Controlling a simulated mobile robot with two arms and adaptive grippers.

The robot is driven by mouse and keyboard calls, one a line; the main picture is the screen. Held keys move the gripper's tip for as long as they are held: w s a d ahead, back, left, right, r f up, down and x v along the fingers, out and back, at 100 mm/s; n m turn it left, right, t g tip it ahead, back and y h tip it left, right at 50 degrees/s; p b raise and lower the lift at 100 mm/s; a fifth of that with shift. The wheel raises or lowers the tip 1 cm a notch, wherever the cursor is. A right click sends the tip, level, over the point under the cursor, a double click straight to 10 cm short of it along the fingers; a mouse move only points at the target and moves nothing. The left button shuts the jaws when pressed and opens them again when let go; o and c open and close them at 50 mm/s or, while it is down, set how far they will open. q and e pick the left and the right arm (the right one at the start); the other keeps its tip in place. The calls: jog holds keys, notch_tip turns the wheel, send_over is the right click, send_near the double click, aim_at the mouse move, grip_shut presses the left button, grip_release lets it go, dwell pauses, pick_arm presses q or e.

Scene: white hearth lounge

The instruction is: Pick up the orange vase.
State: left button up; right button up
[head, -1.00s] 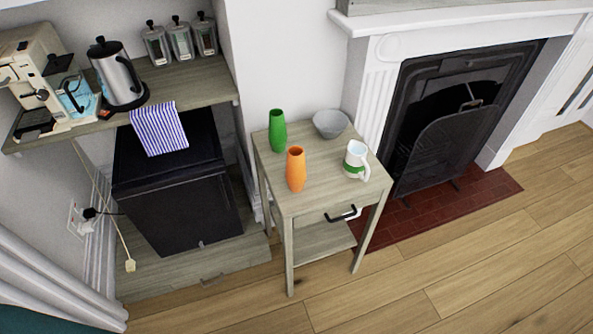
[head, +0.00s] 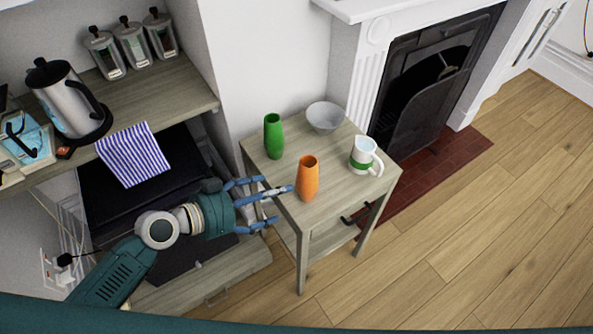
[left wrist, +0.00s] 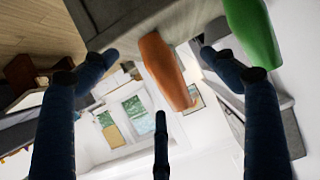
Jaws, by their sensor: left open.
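The orange vase (head: 308,178) stands upright on the small wooden side table (head: 346,199), near its front-left edge. My left gripper (head: 280,198) is open, its blue fingers pointing at the vase from the left at the table's edge. No contact with the vase is visible. In the left wrist view the orange vase (left wrist: 166,70) appears between the spread fingers of my left gripper (left wrist: 160,75), and the green vase (left wrist: 252,30) is at upper right. My right gripper is not in view.
The green vase (head: 274,136) stands behind the orange one. A grey bowl (head: 325,117) and a white-and-green mug (head: 365,155) share the table. A shelf (head: 180,95) with a kettle (head: 66,98) and striped towel (head: 134,154) is at left. Floor to the right is clear.

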aim_at(302, 187)
pick_arm(q)
jog(key=shift+m+h, duration=0.3)
jog(key=d, duration=0.1)
jog(key=w+d+p, duration=0.1)
jog(key=d, duration=0.1)
jog(key=w+d, duration=0.1)
jog(key=d, duration=0.1)
jog(key=shift+d+r, duration=0.1)
jog(key=shift+r, duration=0.15)
jog(key=shift+w+d+f, duration=0.15)
jog(key=shift+d, duration=0.05)
jog(key=shift+w+d+p, duration=0.15)
jog(key=shift+d+p, duration=0.05)
jog(key=shift+p, duration=0.15)
jog(key=p+x, duration=0.1)
jog(key=x, duration=0.3)
jog(key=shift+d+f, duration=0.1)
jog(key=shift+d, duration=0.1)
jog(key=shift+w+d+f, duration=0.1)
jog(key=shift+w+f, duration=0.05)
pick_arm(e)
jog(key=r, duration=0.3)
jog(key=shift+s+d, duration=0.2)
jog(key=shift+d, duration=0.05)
